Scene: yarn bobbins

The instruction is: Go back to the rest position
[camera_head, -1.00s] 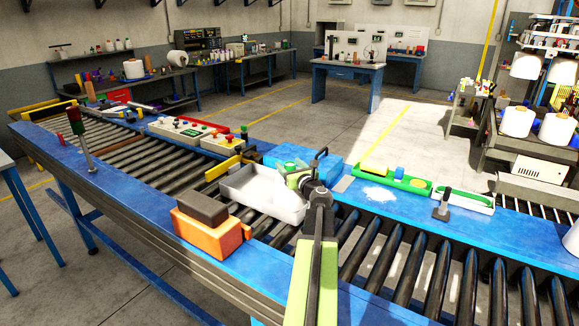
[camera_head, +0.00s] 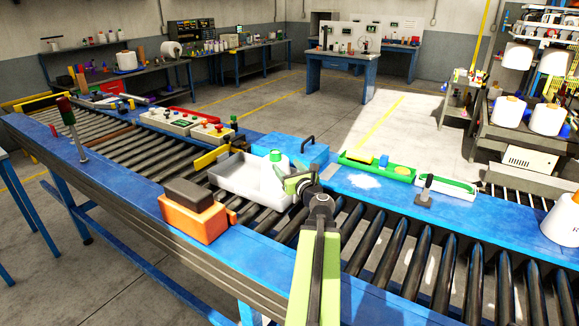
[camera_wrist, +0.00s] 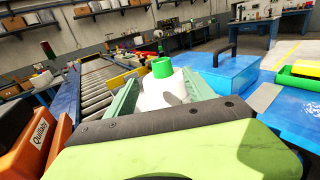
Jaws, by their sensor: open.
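My gripper (camera_head: 290,183) is at the right side of the white tray (camera_head: 228,177) on the roller conveyor. A white bobbin (camera_head: 270,177) with a green top stands in the tray's right part, just beyond the gripper. In the wrist view the two green fingers of my gripper (camera_wrist: 160,85) are spread, with the bobbin (camera_wrist: 165,92) showing between them. The bobbin's lower part is hidden by the gripper body. I cannot tell whether a finger touches it.
A blue box with a handle (camera_head: 290,150) stands behind the tray. An orange bin with a dark block (camera_head: 195,215) sits on the near rail. A green tray (camera_head: 375,167) lies on the far rail to the right. The rollers at the right are clear.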

